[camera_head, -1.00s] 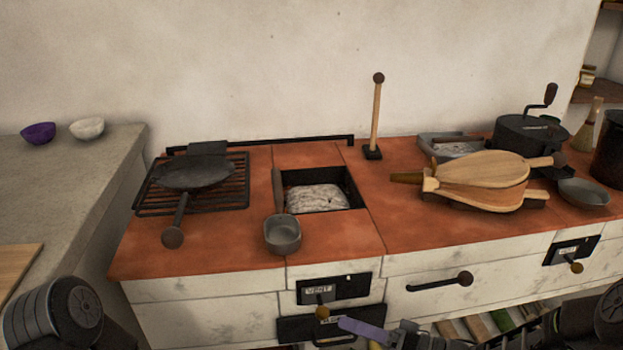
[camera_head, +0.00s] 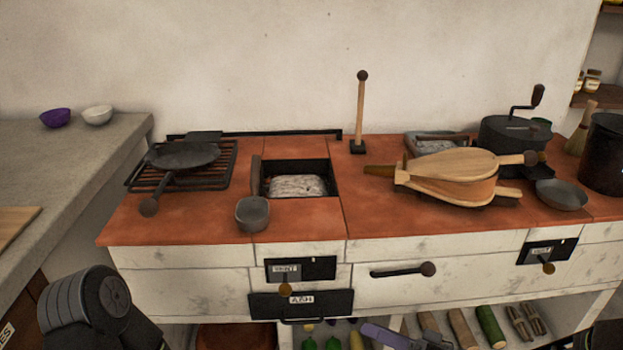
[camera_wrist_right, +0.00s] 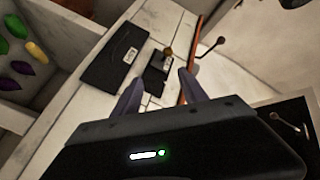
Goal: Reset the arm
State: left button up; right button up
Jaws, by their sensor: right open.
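My right gripper (camera_head: 392,338) shows at the bottom edge of the head view, low in front of the hearth's white front. Only a purple-grey finger and part of the dark wrist show there. In the right wrist view my right gripper (camera_wrist_right: 158,90) has its two fingers apart with nothing between them. Beyond the fingers are the vent panel with its brass knob (camera_wrist_right: 168,51) and the dark ash door (camera_wrist_right: 115,56). A dark rounded link of my left arm shows at the lower left of the head view; my left gripper is out of frame.
The tiled hearth top (camera_head: 385,217) holds a skillet (camera_head: 183,156) on a grill, a small pot (camera_head: 252,213), bellows (camera_head: 462,172) and a drum (camera_head: 515,135). A bar handle (camera_head: 398,271) sticks out of the front. Vegetables and logs (camera_head: 463,328) lie on the shelf below.

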jog(key=w+d+f+m+t+h, duration=0.2)
jog(key=w+d+f+h, duration=0.25)
jog(key=f+h, duration=0.2)
jog(key=s+f+m+g+h, duration=0.2)
jog(key=s+f+h, duration=0.15)
jog(key=f, duration=0.75)
jog(key=s+a+f+g+h, duration=0.1)
jog(key=s+a+f+g, duration=0.35)
jog(key=s, duration=0.55)
jog(key=s+a+f+g, duration=0.4)
jog(key=s+a+f, duration=0.1)
jog(key=s, duration=0.5)
pick_arm(q)
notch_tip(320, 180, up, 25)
jog(key=p, duration=2.5)
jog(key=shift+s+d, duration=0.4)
pick_arm(e)
notch_tip(320, 180, up, 25)
jog(key=a, duration=0.1)
jog(key=shift+s+a+n, duration=0.25)
jog(key=shift+s+n, duration=0.05)
jog(key=shift+s, duration=0.15)
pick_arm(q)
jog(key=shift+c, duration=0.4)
pick_arm(e)
jog(key=shift+f, duration=0.1)
